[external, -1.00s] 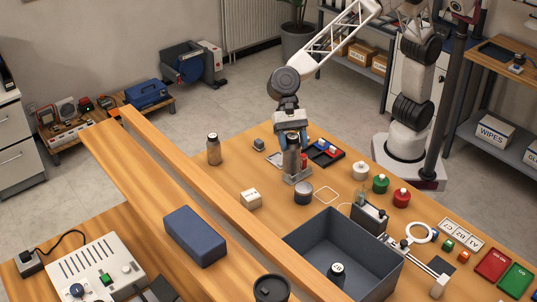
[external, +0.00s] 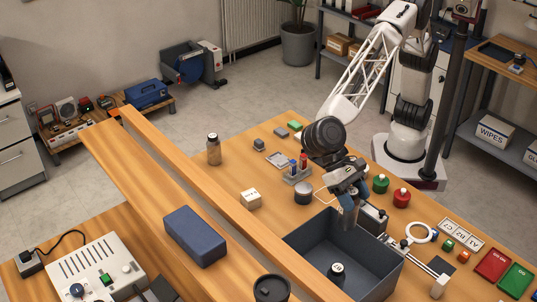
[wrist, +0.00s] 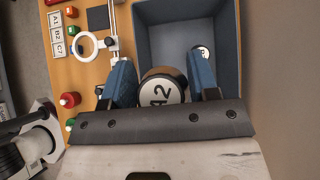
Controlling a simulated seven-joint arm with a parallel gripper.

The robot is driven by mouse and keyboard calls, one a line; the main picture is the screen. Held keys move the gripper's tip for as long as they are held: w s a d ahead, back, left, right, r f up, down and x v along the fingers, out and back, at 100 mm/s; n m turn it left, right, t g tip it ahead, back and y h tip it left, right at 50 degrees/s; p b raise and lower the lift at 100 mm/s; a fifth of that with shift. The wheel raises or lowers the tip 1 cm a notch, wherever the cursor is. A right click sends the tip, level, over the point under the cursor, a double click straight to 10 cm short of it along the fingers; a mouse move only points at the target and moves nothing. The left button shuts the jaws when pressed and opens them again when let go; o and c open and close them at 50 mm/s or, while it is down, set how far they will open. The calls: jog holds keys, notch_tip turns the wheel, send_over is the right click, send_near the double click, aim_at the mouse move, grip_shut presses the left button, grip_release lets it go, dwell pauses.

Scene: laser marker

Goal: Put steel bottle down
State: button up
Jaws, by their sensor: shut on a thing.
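My gripper (external: 349,214) is over the back part of the grey bin (external: 396,275), pointing down. The bottle is largely hidden by the gripper in the external view. The bin's floor (wrist: 178,38) shows beyond it. A second dark bottle (external: 337,273) with a white labelled top stands in the bin; it also shows beside the right finger in the wrist view (wrist: 201,53).
A metal slide with a white ring (external: 418,232) runs along the bin's right side. The bin's near middle floor looks free.

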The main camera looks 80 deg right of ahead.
aim_at(353, 229)
jog(key=f, duration=1.1)
jog(key=shift+s+a, duration=0.25)
jog(key=shift+f, duration=0.15)
jog(key=shift+f, duration=2.4)
jog(key=shift+f, duration=2.5)
jog(key=shift+f, duration=0.1)
jog(key=o, duration=1.3)
jog(key=shift+o, duration=0.2)
